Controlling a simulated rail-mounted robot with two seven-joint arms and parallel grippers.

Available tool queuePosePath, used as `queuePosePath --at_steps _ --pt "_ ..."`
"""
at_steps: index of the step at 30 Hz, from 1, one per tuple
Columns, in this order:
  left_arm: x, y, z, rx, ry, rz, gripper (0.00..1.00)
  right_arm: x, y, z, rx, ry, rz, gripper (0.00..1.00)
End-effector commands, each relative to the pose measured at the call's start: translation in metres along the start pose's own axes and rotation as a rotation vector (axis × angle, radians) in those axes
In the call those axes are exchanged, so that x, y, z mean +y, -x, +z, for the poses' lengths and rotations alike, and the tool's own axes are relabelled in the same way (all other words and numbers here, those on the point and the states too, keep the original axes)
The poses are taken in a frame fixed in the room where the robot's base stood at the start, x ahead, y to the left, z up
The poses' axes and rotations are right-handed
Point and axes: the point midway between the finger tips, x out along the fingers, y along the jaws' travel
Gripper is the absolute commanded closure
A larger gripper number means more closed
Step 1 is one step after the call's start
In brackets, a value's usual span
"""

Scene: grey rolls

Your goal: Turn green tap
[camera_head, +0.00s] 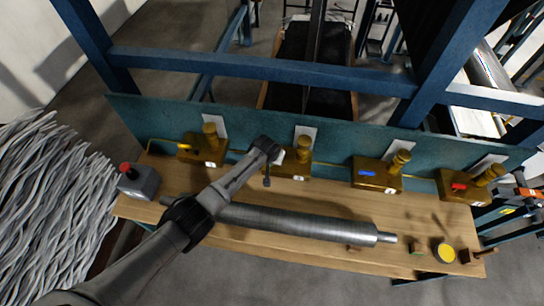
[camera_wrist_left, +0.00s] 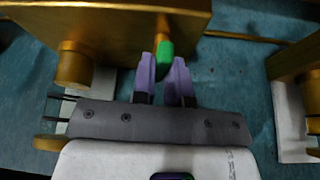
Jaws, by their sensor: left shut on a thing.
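The green tap (camera_head: 300,168) is a brass valve block on the teal back panel, second from the left in the head view. My left gripper (camera_head: 276,157) reaches it from the lower left and covers its handle in that view. In the left wrist view, the brass block (camera_wrist_left: 110,18) fills the top left. Its green handle (camera_wrist_left: 165,52) sits between the purple fingers of my left gripper (camera_wrist_left: 164,64), which is shut on it. My right gripper is not in view.
Taps with yellow (camera_head: 186,147), blue (camera_head: 368,173) and red (camera_head: 459,187) handles stand along the same panel. A grey metal roll (camera_head: 300,222) lies on the wooden bench under my left arm. A red button box (camera_head: 138,182) stands at the bench's left end.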

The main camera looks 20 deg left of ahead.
Motion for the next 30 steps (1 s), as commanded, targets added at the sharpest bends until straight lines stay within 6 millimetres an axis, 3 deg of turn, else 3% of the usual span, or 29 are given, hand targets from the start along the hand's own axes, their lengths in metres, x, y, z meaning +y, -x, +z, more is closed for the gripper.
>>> queuePosePath --at_steps 17,18,24,30 --pt "0.0012 0.0015 -0.0017 0.002 0.026 -0.009 1.0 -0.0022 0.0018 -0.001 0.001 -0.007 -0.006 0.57" --pt "0.0012 0.0015 -0.0017 0.002 0.026 -0.009 0.84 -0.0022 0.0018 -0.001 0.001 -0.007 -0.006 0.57" --pt "0.0008 0.0009 -0.0011 0.001 0.025 -0.009 0.65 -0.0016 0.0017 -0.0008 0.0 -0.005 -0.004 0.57" --pt "0.0004 0.0004 -0.0006 0.0 0.025 -0.01 0.61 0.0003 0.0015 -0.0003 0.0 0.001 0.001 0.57"
